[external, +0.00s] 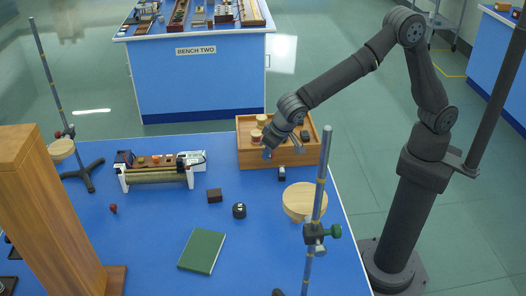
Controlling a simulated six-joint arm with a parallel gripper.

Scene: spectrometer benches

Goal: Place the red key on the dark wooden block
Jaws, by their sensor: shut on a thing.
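The dark wooden block (214,195) sits on the blue bench top, right of and in front of the long roller apparatus. My gripper (268,152) is low over the left part of the wooden tray, at the back right of the bench. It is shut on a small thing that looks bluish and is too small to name. A small dark red thing (113,209) lies on the bench at the left; I cannot tell whether it is the red key. No other red key can be made out.
The wooden tray (246,160) holds round wooden pieces and a dark item. The roller apparatus (157,176), a black cylinder (239,210), a green book (202,250) and a round wooden stand plate (298,201) are around the block. A metal rod (319,190) rises at the front right.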

